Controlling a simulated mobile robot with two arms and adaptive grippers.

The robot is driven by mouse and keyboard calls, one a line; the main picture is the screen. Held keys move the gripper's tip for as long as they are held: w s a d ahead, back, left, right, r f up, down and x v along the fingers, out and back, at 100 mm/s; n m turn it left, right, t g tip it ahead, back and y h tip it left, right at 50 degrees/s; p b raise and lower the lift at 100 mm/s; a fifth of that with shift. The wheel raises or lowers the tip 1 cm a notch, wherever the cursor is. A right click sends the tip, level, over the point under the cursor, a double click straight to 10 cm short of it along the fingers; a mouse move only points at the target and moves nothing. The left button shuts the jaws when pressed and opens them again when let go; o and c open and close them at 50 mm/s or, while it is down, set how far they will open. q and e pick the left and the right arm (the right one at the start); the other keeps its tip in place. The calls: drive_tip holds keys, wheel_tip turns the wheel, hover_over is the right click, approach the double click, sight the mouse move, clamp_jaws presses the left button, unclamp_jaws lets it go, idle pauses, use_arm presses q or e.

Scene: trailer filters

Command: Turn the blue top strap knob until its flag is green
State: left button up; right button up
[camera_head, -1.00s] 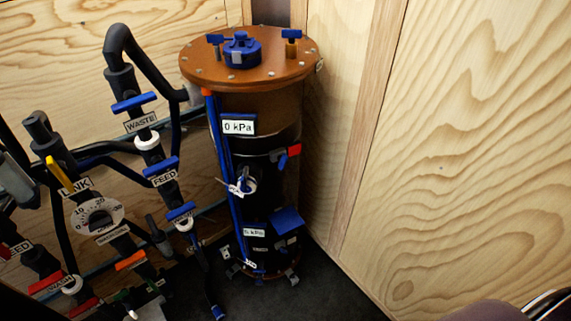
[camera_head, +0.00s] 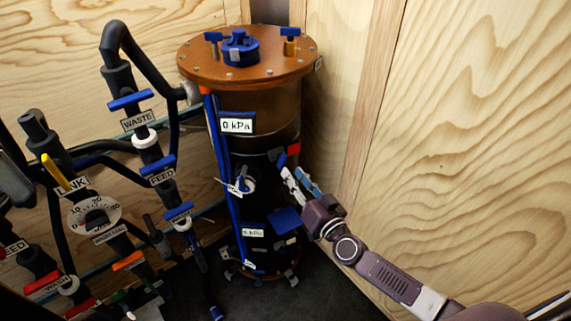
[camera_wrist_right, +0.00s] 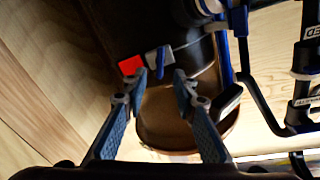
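The filter tank (camera_head: 270,105) is tall and dark with a brown lid. A strap knob (camera_head: 276,154), grey with some blue, sits on its upper right side. Its flag (camera_head: 294,149) is red. The right wrist view shows the red flag (camera_wrist_right: 131,65) next to the knob (camera_wrist_right: 160,57). My right gripper (camera_head: 293,175) is open and empty, just below the flag in the head view. In the right wrist view its fingertips (camera_wrist_right: 160,77) are apart, close to the knob, with no clear contact. My left gripper is not in view.
A lower blue piece (camera_head: 284,220) sits on the tank's side. The blue lid knob (camera_head: 240,48) is on top. Labelled pipes and valves (camera_head: 95,215) crowd the left. A plywood wall (camera_head: 460,140) stands close on the right.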

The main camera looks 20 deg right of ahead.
sight(284, 162)
drive_tip(key=shift+w+a+b, duration=0.15)
drive_tip(key=shift+w, duration=0.85)
drive_tip(key=shift+w+a+b, duration=0.1)
drive_tip(key=shift+w+a, duration=0.1)
drive_tip(key=shift+w, duration=0.75)
drive_tip(key=shift+w+a+b, duration=0.15)
drive_tip(key=shift+w, duration=0.85)
drive_tip(key=shift+c, duration=0.6)
clamp_jaws()
